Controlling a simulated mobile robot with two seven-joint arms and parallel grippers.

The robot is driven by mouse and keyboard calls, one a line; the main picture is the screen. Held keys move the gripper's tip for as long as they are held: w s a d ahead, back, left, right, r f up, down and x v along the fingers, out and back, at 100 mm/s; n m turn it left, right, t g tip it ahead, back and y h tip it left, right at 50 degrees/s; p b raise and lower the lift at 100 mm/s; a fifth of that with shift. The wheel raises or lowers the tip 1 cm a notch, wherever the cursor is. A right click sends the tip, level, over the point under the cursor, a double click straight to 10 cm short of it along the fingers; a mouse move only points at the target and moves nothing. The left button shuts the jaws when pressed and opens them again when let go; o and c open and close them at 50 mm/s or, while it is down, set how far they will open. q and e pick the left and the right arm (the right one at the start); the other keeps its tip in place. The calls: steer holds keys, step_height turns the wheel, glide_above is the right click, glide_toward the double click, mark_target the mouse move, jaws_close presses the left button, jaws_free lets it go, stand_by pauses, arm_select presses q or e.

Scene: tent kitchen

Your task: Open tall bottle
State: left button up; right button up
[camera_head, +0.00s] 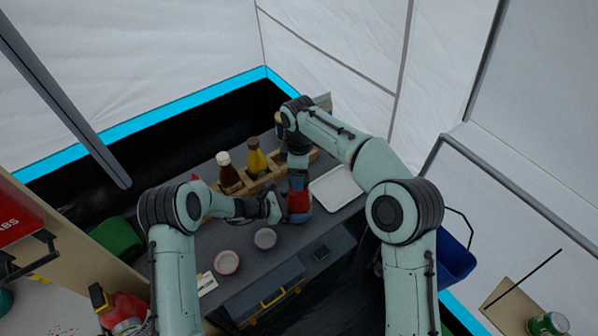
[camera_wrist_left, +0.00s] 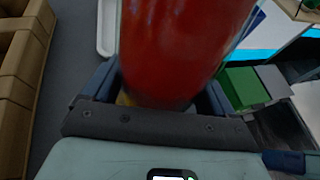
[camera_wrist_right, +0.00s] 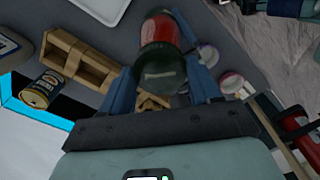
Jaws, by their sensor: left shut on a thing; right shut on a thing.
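A red bottle (camera_head: 299,202) stands on the dark counter between my two grippers. My left gripper (camera_head: 274,207) comes from the left and is shut around its body; the red body (camera_wrist_left: 180,45) fills the space between the fingers in the left wrist view. My right gripper (camera_head: 297,160) is above, pointing down, shut on the bottle's top. In the right wrist view the dark cap (camera_wrist_right: 162,72) sits between the fingers, with the red body beyond it. Whether the cap is loose cannot be told.
A wooden rack (camera_head: 262,181) behind holds a brown bottle with a white cap (camera_head: 229,175) and a yellow one (camera_head: 256,160). A white tray (camera_head: 336,188) lies right of the bottle. Two small bowls (camera_head: 226,262) (camera_head: 265,239) stand in front, near a dark toolbox (camera_head: 262,288).

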steer(key=n, duration=0.4)
steer(key=shift+n, duration=0.4)
steer(key=n, duration=0.3)
steer(key=shift+n, duration=0.3)
steer(key=shift+r, duration=0.2)
steer(key=shift+r, duration=0.95)
steer(key=shift+r, duration=2)
